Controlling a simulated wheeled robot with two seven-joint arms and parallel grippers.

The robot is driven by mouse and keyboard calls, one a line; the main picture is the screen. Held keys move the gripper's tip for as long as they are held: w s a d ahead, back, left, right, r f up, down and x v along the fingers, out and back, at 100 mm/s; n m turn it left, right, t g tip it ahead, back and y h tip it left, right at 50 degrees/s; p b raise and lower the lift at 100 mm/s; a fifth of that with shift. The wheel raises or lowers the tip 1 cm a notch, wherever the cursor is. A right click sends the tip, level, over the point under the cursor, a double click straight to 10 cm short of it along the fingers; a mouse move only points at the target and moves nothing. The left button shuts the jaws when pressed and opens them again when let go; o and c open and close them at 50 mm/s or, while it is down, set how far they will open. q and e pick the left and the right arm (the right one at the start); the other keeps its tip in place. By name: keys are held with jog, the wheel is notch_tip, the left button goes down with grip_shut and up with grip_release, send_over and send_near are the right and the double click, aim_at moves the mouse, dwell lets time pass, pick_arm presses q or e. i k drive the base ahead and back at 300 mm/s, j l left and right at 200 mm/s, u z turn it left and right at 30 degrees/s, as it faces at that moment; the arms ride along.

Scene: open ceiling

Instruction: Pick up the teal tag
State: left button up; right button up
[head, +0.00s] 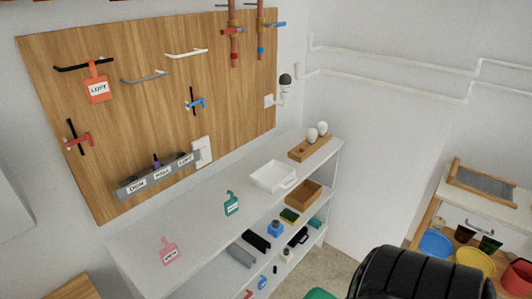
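The teal tag (231,204) lies on the white top of the shelf unit (205,232), near its front edge, with a pale label on it. It is between a pink tag (169,251) to its left and a white tray (272,177) to its right. Nothing covers the teal tag. Neither of my grippers shows in the head view.
A wooden pegboard (130,110) with hooks, an orange tag (97,88) and a grey labelled rack (160,176) is behind the shelf. A wooden holder (309,148) stands at its far end. A black ribbed object (420,275) fills the bottom right foreground.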

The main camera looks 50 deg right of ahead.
aim_at(231, 206)
jog(key=z, duration=1.25)
